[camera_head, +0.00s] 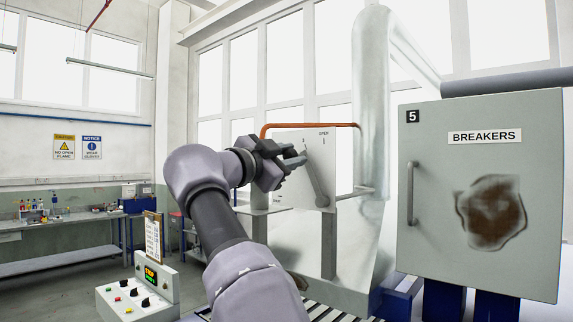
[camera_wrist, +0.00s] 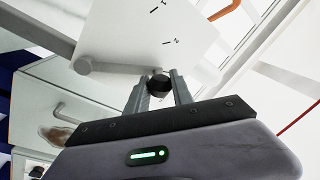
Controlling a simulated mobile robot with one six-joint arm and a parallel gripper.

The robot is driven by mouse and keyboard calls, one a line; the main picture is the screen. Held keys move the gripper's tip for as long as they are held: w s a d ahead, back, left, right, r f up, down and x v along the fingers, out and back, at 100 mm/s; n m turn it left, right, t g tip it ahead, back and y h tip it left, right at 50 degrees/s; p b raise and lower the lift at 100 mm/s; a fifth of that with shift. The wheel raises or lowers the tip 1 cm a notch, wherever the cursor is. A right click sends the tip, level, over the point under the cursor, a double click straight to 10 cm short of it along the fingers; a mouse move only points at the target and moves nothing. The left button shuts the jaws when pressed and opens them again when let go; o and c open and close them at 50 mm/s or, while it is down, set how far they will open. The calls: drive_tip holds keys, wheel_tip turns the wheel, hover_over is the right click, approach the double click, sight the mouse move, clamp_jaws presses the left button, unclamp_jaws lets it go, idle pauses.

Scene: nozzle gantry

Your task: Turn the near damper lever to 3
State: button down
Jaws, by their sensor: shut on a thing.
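The damper lever (camera_head: 316,185) is a grey bar on a pale dial plate (camera_head: 290,190) in the head view. It runs from a low pivot up and left to my gripper (camera_head: 299,158). The plate reads OPEN at the top and has a lower-left label too small to read surely. In the wrist view the lever (camera_wrist: 118,68) runs from its round pivot at left to a dark knob (camera_wrist: 160,85). My gripper (camera_wrist: 158,82) is shut on that knob, one finger on each side. Two ticks with small numerals show on the plate (camera_wrist: 125,30); one seems to be 2.
An orange pipe (camera_head: 290,126) runs behind the plate's top. A large pale duct (camera_head: 371,110) stands behind. A breaker cabinet (camera_head: 480,190) with a handle is at right. A control box (camera_head: 140,290) with buttons and a workbench (camera_head: 65,230) are at left.

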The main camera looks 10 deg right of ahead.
drive_tip(key=shift+s, duration=0.1)
idle(0.4)
drive_tip(key=c, duration=1.1)
unclamp_jaws()
drive_tip(key=b+v, duration=0.3)
drive_tip(key=v, duration=1.4)
drive_tip(key=shift+a, duration=0.15)
drive_tip(key=shift+s, duration=0.15)
